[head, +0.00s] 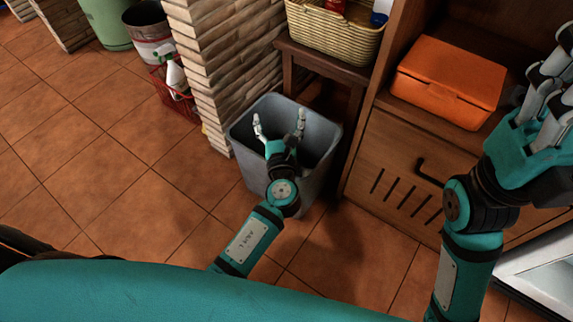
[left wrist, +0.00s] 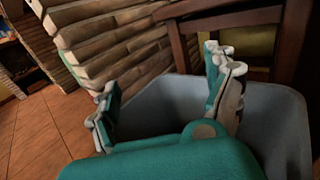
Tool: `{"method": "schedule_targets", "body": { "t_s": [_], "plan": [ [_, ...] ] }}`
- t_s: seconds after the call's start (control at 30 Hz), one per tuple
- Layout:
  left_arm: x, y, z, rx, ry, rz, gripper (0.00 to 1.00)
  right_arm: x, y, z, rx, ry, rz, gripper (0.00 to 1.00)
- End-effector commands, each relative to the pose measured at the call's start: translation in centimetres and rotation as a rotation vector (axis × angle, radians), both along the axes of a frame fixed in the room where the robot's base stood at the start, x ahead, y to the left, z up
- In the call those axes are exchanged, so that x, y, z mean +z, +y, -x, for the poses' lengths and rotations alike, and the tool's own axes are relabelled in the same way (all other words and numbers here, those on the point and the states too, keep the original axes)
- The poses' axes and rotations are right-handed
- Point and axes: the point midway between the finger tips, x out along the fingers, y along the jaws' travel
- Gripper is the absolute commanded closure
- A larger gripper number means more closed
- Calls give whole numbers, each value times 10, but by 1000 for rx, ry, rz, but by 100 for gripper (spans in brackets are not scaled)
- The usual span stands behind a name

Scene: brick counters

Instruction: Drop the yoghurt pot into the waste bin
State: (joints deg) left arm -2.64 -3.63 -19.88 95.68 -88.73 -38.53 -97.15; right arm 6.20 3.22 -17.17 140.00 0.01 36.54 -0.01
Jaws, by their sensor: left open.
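The waste bin (head: 312,182) is a grey, open-topped tub on the tiled floor, between the brick pillar and the wooden cabinet. My left gripper (head: 279,118) is over the bin's opening with its fingers spread wide and nothing between them. The left wrist view also shows the open fingers (left wrist: 165,88) above the bin (left wrist: 275,115). The yoghurt pot does not show in either view, and the bin's floor is mostly hidden by my gripper and shadow. My right gripper (head: 548,85) is at the right edge, partly cut off, near the cabinet; its grip is unclear.
An orange box (head: 448,80) sits on the cabinet shelf, left of my right gripper. A wicker basket (head: 335,32) stands on a small wooden table behind the bin. A red basket (head: 175,95) with a spray bottle is beyond the brick pillar (head: 225,60). The floor at left is clear.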

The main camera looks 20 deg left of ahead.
Motion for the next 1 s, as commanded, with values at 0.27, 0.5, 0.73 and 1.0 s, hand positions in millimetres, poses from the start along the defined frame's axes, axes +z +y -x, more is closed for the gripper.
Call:
{"method": "schedule_targets", "body": {
  "t_s": [0.27,0.5,0.73,1.0],
  "plan": [
    [0,-19,56,-1,2,2,14,0,0,0,0,-1,0,60],
    [0,-27,79,0,0,1,14,0,0,0,0,-1,0,60],
    [0,-28,81,0,0,1,14,0,0,0,0,-1,1,60],
    [0,-28,80,-2,-2,5,14,0,0,0,0,-1,0,60]
  ]
}}
